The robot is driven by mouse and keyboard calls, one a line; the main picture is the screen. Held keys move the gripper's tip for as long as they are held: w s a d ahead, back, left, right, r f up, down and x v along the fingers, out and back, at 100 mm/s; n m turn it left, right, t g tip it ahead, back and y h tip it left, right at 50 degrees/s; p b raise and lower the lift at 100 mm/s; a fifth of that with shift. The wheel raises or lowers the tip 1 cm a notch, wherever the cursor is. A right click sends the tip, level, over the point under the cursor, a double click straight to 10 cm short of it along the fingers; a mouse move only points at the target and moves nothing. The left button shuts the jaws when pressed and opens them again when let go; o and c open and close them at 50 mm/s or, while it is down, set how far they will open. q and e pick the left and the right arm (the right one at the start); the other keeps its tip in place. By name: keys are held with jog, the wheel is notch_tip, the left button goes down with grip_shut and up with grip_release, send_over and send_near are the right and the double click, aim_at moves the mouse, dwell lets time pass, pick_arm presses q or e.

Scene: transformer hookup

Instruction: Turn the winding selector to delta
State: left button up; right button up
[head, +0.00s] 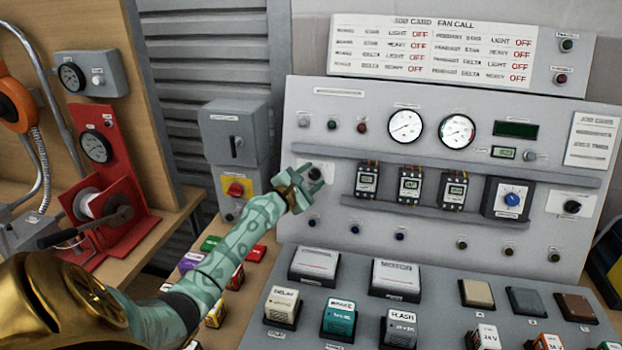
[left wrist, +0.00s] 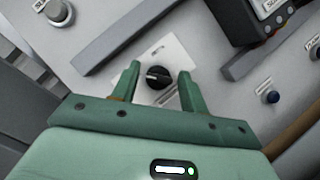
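A black rotary knob (left wrist: 157,77) on a white plate (left wrist: 182,52) shows between my left fingers in the left wrist view. A pale mark lies on the left part of its face; its lettering cannot be read. In the head view this knob (head: 314,173) is at the left side of the grey panel, partly hidden by my gripper. My left gripper (head: 313,177) is open, its fingertips close to the panel, one on each side of the knob; it also shows in the left wrist view (left wrist: 158,77). I cannot tell whether they touch it. My right gripper is out of view.
Grey rails (head: 455,160) cross the panel near the knob, with several black contactors (head: 410,184) between them. Another black knob (head: 572,206) sits at the far right, and a blue dial (head: 512,199) nearby.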

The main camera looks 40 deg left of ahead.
pick_arm(q)
jog(key=c, duration=0.7)
jog(key=shift+m, duration=0.4)
jog(key=m+h+p, duration=0.1)
jog(key=m, duration=0.1)
jog(key=m+g+h, duration=0.1)
jog(key=shift+r+m+p, duration=0.2)
jog(key=shift+m+p, duration=0.2)
jog(key=m+g+p, duration=0.1)
jog(key=m, duration=0.1)
jog(key=shift+a+r+m+g+p, duration=0.1)
jog(key=shift+m+g+p, duration=0.2)
jog(key=shift+m+p, duration=0.1)
jog(key=m+g+p, duration=0.1)
jog(key=m+p, duration=0.1)
jog(key=m+g+p, duration=0.1)
jog(key=m+p, duration=0.1)
jog(key=shift+r+m+g+h, duration=0.15)
jog(key=shift+m+g+h, duration=0.15)
jog(key=shift+m+h, duration=0.1)
jog(key=m+g+p, duration=0.1)
jog(key=m+p, duration=0.1)
jog(key=p, duration=0.1)
jog(key=shift+m+g+y, duration=0.3)
jog(key=shift+m+g, duration=0.1)
jog(key=shift+f+p, duration=0.25)
jog(key=shift+p, duration=0.2)
jog(key=shift+f, duration=0.1)
